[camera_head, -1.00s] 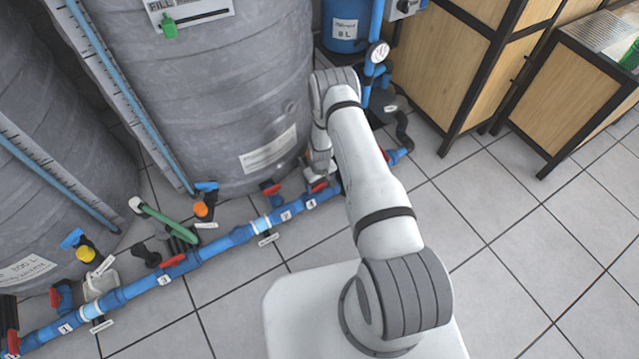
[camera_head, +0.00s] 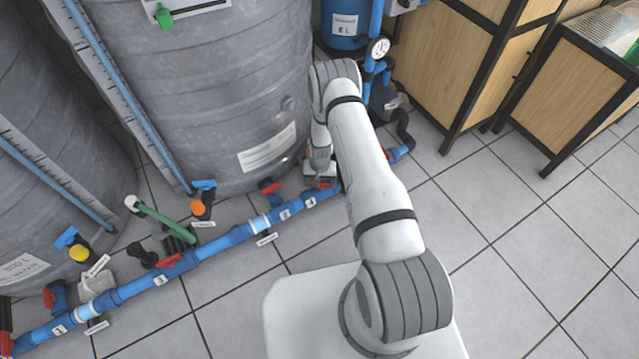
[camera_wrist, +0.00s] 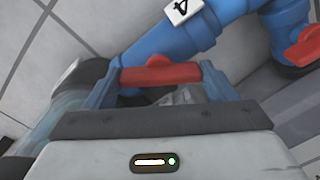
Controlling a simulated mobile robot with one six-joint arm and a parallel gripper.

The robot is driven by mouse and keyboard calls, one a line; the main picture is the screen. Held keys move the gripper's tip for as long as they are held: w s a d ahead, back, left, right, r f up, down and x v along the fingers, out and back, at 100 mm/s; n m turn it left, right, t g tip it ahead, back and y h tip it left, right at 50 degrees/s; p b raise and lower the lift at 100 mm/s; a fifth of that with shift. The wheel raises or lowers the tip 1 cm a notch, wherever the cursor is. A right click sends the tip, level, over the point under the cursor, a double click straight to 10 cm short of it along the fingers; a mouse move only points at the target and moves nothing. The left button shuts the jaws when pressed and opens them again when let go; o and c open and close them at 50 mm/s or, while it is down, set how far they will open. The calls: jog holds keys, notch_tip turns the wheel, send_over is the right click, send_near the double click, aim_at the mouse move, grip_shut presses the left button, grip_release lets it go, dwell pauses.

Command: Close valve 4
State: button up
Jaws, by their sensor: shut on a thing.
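Valve 4 has a red handle (camera_wrist: 160,76) on the blue pipe. The label "4" (camera_wrist: 182,10) is on the pipe beside it in the wrist view, and the same label shows in the head view (camera_head: 311,202). My gripper (camera_wrist: 160,85) is shut on the red handle, which lies between its two blue fingers. In the wrist view the handle lies level across the picture, at a slant to the pipe. In the head view my gripper (camera_head: 320,177) is low at the pipe, and the handle is mostly hidden.
Another red valve handle (camera_head: 269,188) is left of valve 4; more sit farther left along the pipe. A large grey tank (camera_head: 205,100) stands close behind the pipe. A wooden cabinet (camera_head: 450,75) is at the upper right. The tiled floor (camera_head: 500,260) at right is clear.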

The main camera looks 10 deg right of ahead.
jog(key=m+b, duration=0.1)
jog(key=m, duration=0.4)
jog(key=shift+m, duration=0.3)
jog(key=m+b, duration=0.1)
jog(key=m, duration=0.4)
jog(key=shift+d+m, duration=0.1)
jog(key=shift+m, duration=0.3)
jog(key=o, duration=1)
jog(key=shift+r, duration=0.1)
notch_tip(320, 180, up, 8)
jog(key=p, duration=0.2)
jog(key=shift+f+p, duration=0.2)
jog(key=shift+p, duration=0.2)
